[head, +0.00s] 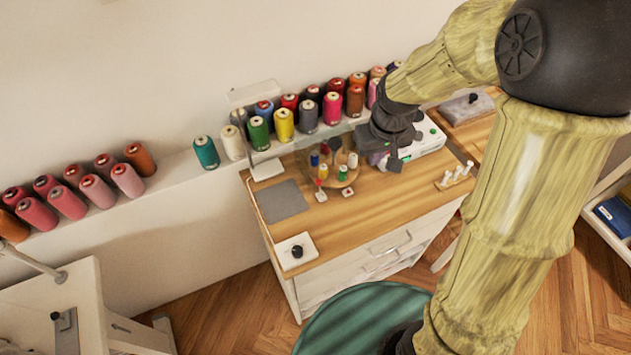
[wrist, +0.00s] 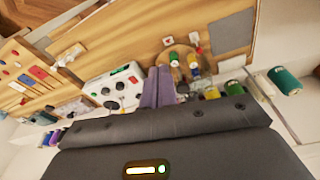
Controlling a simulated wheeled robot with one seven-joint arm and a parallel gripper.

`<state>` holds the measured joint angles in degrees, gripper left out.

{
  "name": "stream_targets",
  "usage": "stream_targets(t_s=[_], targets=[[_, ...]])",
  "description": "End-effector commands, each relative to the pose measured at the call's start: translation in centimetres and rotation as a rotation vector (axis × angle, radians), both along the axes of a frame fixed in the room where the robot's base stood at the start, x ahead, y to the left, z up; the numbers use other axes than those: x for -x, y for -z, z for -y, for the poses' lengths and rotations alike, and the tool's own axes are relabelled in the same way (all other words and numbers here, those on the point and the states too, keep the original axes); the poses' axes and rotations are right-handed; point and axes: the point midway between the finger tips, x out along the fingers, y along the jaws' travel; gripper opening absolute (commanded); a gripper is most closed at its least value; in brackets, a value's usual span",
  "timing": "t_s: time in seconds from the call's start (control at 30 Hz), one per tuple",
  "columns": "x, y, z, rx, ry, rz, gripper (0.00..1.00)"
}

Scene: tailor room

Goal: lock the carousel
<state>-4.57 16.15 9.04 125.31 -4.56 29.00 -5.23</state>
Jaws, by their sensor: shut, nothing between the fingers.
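The carousel looks to be the round wooden disc (head: 345,181) with several small thread spools standing on it, on the wooden worktop. It also shows in the wrist view (wrist: 170,57), partly hidden by my fingers. A small red-topped piece (head: 320,191) stands at its front left edge, and a small white plate with a red mark (head: 348,193) lies in front. I cannot tell which part is the lock. My gripper (head: 378,158) is just right of the disc. Its purple fingers (wrist: 158,72) are shut and empty; contact with the disc cannot be told.
A white box with buttons (wrist: 115,85) stands close beside my gripper. Behind is a shelf with several large thread cones (head: 284,125). A grey mat (head: 283,200) and a white plate with a black knob (head: 297,251) lie left. White pegs (head: 456,177) stand right.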

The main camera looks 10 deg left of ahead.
Motion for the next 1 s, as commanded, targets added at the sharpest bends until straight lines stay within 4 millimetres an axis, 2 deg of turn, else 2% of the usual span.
stream_targets(t_s=[0.03, 0.2, 0.4, 0.57, 1.0], targets=[[-1.2, 2.3, -1.5, -0.002, -0.048, -0.009, 0.00], [-4.6, 6.4, -6.6, -0.011, -0.205, -0.031, 0.00], [-7.2, 10.1, -11.7, -0.030, -0.343, -0.049, 0.00], [-7.8, 10.8, -13.3, -0.037, -0.383, -0.054, 0.00], [-7.8, 11.2, -13.3, -0.035, -0.384, -0.057, 0.00]])
